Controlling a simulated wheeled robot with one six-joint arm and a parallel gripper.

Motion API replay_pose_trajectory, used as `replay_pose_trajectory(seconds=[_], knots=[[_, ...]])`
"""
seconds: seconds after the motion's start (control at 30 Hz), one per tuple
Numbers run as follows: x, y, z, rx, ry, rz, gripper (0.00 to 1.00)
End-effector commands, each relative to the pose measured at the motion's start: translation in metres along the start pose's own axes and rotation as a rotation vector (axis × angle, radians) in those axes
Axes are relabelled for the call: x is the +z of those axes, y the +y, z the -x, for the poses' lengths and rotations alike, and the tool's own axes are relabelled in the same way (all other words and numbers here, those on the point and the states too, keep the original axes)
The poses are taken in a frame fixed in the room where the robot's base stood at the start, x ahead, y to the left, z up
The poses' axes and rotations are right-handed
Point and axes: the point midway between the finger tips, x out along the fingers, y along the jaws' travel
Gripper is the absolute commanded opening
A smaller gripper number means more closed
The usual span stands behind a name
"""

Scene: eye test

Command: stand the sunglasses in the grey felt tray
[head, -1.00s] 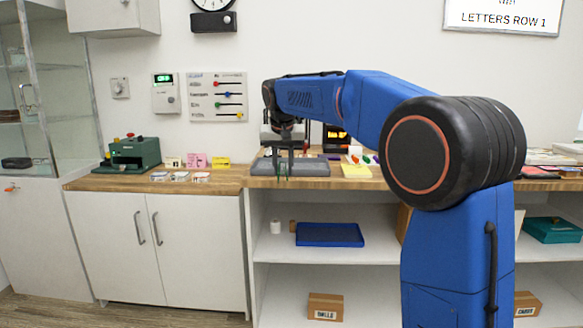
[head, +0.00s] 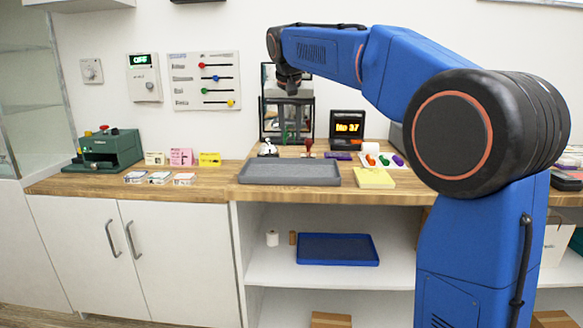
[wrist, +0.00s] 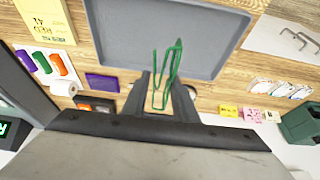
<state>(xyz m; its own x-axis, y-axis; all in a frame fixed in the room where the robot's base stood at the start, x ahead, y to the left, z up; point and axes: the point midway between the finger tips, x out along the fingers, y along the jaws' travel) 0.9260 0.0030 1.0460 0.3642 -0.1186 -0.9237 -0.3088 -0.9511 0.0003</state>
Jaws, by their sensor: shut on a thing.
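The sunglasses (wrist: 170,70) show in the wrist view as a thin green frame with long, narrow loops. My gripper (wrist: 167,84) is shut on them, and they stick out past its fingertips. In the wrist view they overlap the edge of the grey felt tray (wrist: 115,40). In the head view the tray (head: 290,173) lies flat on the wooden counter and looks empty. My gripper (head: 288,122) hangs pointing down, above and a little behind the tray.
A dark-framed upright panel (head: 264,85) stands behind my gripper. A red-handled stamp (head: 309,146) is behind the tray. A yellow notepad (head: 374,178) lies right of it, and small white cards (head: 159,177) lie left. A lit display (head: 348,127) stands at the back.

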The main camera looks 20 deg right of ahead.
Motion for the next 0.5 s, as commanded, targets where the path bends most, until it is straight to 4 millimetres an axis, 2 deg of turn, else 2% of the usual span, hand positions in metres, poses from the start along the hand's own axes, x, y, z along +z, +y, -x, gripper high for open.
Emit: replay_pose_trajectory(seconds=[0.3,0.5], knots=[[0.018,0.0,-0.041,0.0,-0.001,0.0,0.05],[0.023,0.0,-0.053,0.0,0.0,0.0,0.05]])
